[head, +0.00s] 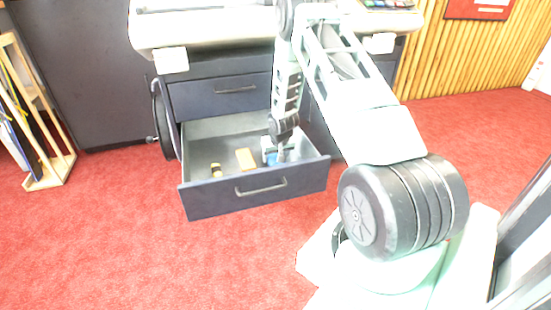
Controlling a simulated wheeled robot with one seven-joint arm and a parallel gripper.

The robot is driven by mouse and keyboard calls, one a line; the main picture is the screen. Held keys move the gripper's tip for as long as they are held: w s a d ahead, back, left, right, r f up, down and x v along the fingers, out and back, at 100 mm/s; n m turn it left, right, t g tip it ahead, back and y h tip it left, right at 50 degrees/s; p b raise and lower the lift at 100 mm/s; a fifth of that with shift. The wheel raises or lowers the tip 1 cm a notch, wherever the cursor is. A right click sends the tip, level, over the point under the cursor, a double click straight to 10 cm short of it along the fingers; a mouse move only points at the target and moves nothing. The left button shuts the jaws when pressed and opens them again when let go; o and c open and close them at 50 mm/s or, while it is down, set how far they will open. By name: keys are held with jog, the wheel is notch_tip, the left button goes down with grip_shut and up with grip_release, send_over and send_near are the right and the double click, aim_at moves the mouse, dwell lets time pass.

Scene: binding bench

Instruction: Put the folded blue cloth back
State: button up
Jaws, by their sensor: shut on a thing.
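The folded blue cloth (272,158) shows as a small blue patch at my gripper, low inside the open drawer (258,186). My gripper (281,157) points down into the right part of the drawer and is shut on the cloth. My arm and fingers hide most of the cloth, so I cannot tell whether it touches the drawer floor. The drawer is dark blue-grey with a bar handle and is pulled well out of the bench.
A tan block (246,159) and a small yellowish-and-dark item (216,170) lie in the drawer, left of my gripper. A shut drawer (222,95) is above. A wooden rack (42,150) stands at left. Red carpet (130,235) is clear in front.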

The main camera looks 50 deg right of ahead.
jog(key=o, duration=0.9)
jog(key=shift+o, duration=0.2)
jog(key=p+v, duration=0.5)
jog(key=v, duration=0.7)
jog(key=a+r+n+y, duration=0.15)
jog(key=a+r, duration=0.25)
jog(key=a, duration=0.6)
jog(key=a+r+n+g, duration=0.1)
jog(key=a+r+n, duration=0.1)
jog(key=a+r, duration=0.5)
jog(key=a+r+n+y, duration=0.1)
jog(key=a+r+n, duration=0.1)
jog(key=a, duration=1)
jog(key=s+a+r+n+g, duration=0.1)
jog(key=s+a+r+n, duration=0.35)
jog(key=s+a, duration=0.55)
jog(key=s+a+r+n+g, duration=0.1)
jog(key=s+a+r+n, duration=0.1)
jog(key=s, duration=0.6)
jog(key=s+a+r+n+g, duration=0.1)
jog(key=s+a+r+n, duration=0.1)
jog(key=s+a, duration=0.3)
jog(key=s, duration=0.3)
jog(key=shift+a, duration=0.2)
